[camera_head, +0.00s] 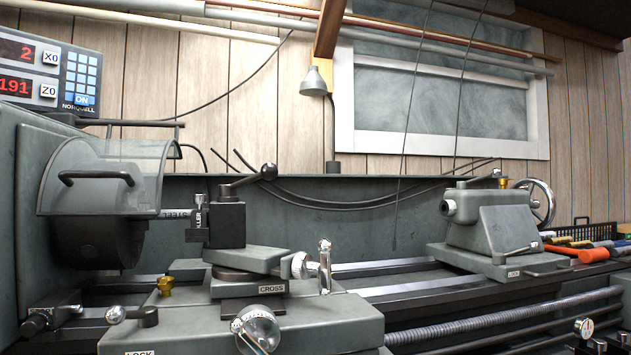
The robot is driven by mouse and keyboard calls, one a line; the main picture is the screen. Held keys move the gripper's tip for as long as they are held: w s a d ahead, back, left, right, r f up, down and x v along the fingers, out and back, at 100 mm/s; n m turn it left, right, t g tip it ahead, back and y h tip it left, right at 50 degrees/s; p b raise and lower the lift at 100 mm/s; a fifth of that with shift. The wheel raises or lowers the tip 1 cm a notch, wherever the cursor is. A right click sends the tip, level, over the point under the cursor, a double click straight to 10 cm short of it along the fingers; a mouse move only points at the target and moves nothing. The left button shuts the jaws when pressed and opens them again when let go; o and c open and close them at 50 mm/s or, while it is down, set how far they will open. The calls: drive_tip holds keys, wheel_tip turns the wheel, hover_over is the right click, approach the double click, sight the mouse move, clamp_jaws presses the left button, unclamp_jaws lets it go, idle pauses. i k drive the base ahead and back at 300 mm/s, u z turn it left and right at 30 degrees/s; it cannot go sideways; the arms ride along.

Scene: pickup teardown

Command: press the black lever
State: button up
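A grey metal lathe fills the view. A lever with a black ball knob (268,171) stands on top of the dark tool post (226,222) and slants up to the right. Another short lever with a dark hub (148,316) and a shiny ball end lies at the front left of the carriage. A dark lever (548,272) lies at the tailstock base beside a LOCK label. The view does not show which of these is the task's black lever. My gripper is not in view.
The curved chuck guard (105,160) has a dark handle. The tailstock (490,222) stands at the right, with a handwheel (540,203) behind it. Orange-handled tools (590,254) lie at the far right. A small lamp (314,80) and thin cables hang above. Bare bed rails lie between carriage and tailstock.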

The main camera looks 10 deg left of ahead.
sight(269, 171)
drive_tip(key=z, duration=1.5)
drive_tip(key=k, duration=0.45)
drive_tip(key=u, duration=2.25)
